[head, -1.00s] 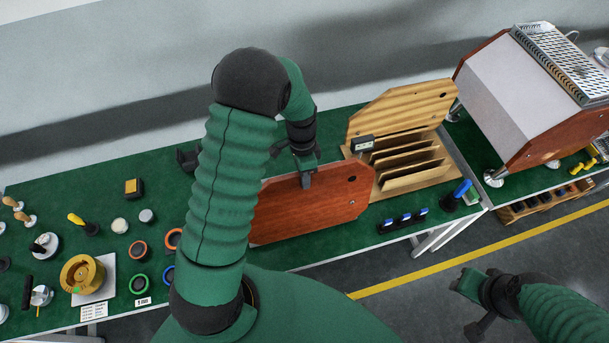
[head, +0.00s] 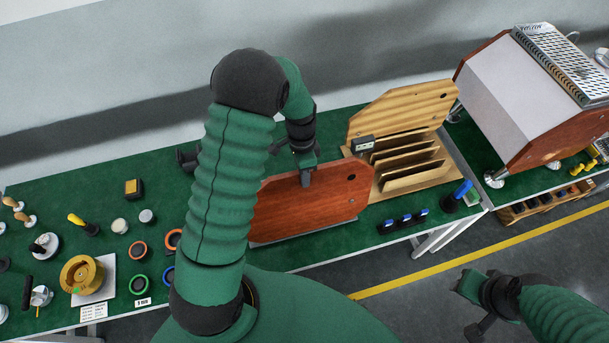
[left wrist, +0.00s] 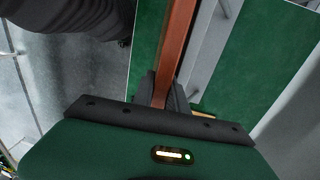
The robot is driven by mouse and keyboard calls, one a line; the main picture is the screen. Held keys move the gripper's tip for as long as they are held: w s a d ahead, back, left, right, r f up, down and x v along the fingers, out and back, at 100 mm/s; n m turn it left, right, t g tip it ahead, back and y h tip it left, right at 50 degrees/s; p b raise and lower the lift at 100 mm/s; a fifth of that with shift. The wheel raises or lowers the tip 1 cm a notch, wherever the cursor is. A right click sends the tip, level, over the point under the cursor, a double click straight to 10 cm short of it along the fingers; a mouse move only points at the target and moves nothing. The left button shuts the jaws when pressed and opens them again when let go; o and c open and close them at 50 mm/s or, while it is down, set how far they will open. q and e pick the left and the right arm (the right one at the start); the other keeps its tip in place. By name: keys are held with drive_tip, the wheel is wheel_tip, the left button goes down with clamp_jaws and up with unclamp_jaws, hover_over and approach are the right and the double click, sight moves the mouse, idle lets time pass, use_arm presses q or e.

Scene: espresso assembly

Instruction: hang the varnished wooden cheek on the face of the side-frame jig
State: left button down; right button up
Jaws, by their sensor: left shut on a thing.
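The varnished wooden cheek (head: 325,205) is a red-brown panel with cut corners and a dark hole near its right end. It stands on edge above the green table. My left gripper (head: 306,178) is shut on its top edge; the left wrist view shows the cheek (left wrist: 176,50) edge-on between the fingers (left wrist: 165,92). A pale grey plate (left wrist: 205,45), likely the side-frame jig, lies beside the cheek there, with a gap. In the head view the cheek hides most of it. My right gripper (head: 472,298) is off the table at lower right; its jaw state is unclear.
A light wooden slotted rack (head: 415,175) with a pale panel (head: 402,108) stands close right of the cheek. Blue-topped parts (head: 403,220) sit in front of it. Coloured rings (head: 138,250) lie left. An espresso machine (head: 530,95) stands at far right.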

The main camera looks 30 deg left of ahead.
use_arm(q)
drive_tip(key=shift+w+a, duration=0.55)
drive_tip(key=shift+a, duration=0.05)
idle(0.6)
drive_tip(key=c, duration=1.5)
unclamp_jaws()
drive_tip(key=o, duration=0.6)
drive_tip(key=shift+s+d+f, duration=0.1)
drive_tip(key=shift+s+d, duration=0.05)
drive_tip(key=shift+s, duration=0.05)
drive_tip(key=r+p, duration=0.1)
drive_tip(key=r, duration=0.1)
drive_tip(key=r+p, duration=0.3)
drive_tip(key=r, duration=0.2)
drive_tip(key=shift+w+a+p, duration=0.3)
drive_tip(key=shift+w+a, duration=0.1)
